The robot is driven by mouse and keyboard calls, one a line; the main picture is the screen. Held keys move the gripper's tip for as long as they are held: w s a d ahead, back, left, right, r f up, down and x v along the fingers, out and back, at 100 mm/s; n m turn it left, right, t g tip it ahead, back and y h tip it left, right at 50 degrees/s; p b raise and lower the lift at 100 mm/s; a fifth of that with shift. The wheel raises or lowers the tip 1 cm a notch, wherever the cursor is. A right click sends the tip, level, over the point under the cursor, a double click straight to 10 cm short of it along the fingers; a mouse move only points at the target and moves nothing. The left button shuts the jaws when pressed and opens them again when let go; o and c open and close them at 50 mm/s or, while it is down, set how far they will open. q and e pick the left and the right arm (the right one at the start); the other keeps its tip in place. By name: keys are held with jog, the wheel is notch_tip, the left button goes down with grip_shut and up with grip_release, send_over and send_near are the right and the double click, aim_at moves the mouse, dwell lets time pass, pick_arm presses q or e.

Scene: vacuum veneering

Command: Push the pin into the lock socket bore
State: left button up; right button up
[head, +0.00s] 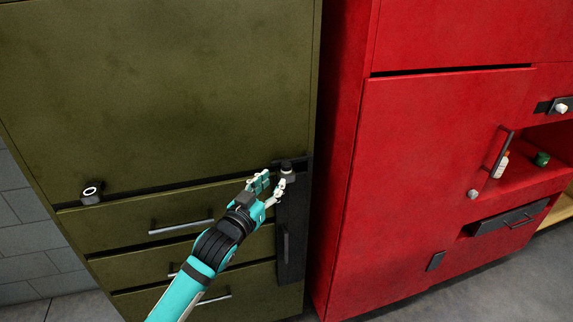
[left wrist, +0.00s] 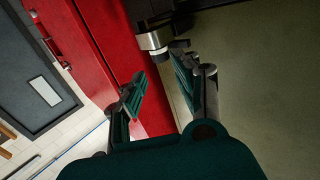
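My left gripper (head: 271,184) is at the right edge of the olive cabinet, just below and left of a dark-capped fitting with a pale metal collar (head: 287,172). In the left wrist view my left gripper (left wrist: 158,68) has its two fingers spread with nothing held between them. The metal collar and its dark end (left wrist: 153,42) show just beyond the fingertips; I cannot tell if they touch. I cannot tell whether this fitting is the pin or the lock socket. A second dark fitting with a pale ring (head: 91,190) sits at the cabinet's left. My right gripper is not in view.
The olive cabinet (head: 160,90) has several drawers with bar handles (head: 181,227) below the fitting. A dark vertical panel (head: 291,240) is beside my gripper. A red cabinet (head: 430,150) stands close on the right, with an open shelf holding a small bottle (head: 501,165).

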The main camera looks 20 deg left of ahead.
aim_at(284, 167)
pick_arm(q)
jog(key=shift+w+d, duration=0.15)
jog(key=shift+w, duration=0.65)
jog(key=w, duration=0.1)
jog(key=w+p, duration=0.2)
jog(key=w, duration=0.1)
jog(key=shift+d+r, duration=0.3)
jog(key=shift+r, duration=0.1)
jog(key=shift+w+d+f, duration=0.1)
jog(key=shift+w+f, duration=0.05)
jog(key=shift+w, duration=0.45)
jog(key=shift+s, duration=0.1)
jog(key=c, duration=0.3)
grip_shut()
